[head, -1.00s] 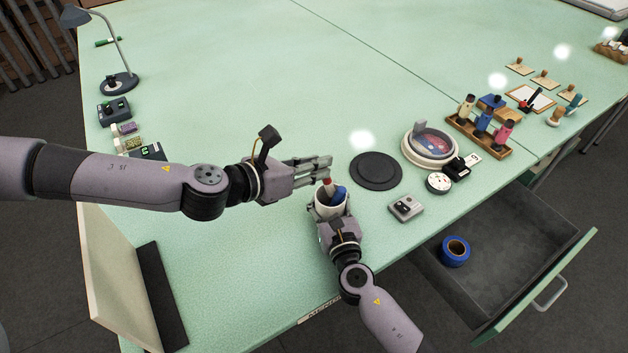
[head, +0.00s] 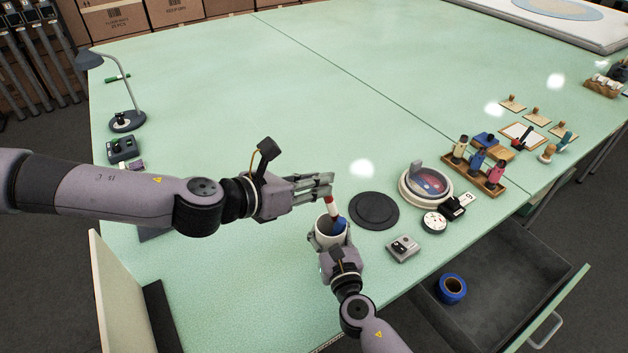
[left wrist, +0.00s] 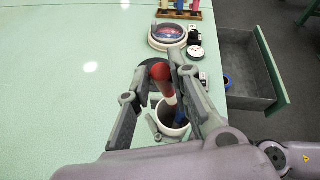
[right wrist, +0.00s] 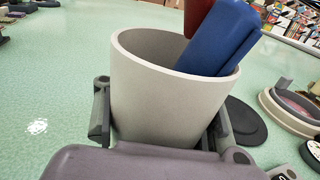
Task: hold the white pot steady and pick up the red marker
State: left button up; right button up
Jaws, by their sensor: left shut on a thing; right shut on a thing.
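The red marker (head: 332,206) has red ends and a white band and stands nearly upright. My left gripper (head: 329,186) is shut on its upper part, over the white pot (head: 326,240). The marker also shows in the left wrist view (left wrist: 161,74); I cannot tell whether its lower end is clear of the rim. My right gripper (right wrist: 160,118) is shut around the pot, one finger on each side, and the pot stands upright. A blue marker (right wrist: 222,38) leans against the pot's rim, beside the red one.
A black round disc (head: 375,211) lies just right of the pot. A grey box (head: 402,248) and a round glass-topped device (head: 426,184) are farther right. An open drawer (head: 500,262) holds blue tape (head: 451,288). The green table (head: 230,100) is clear behind.

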jog(key=o, duration=1.4)
jog(key=shift+o, duration=0.2)
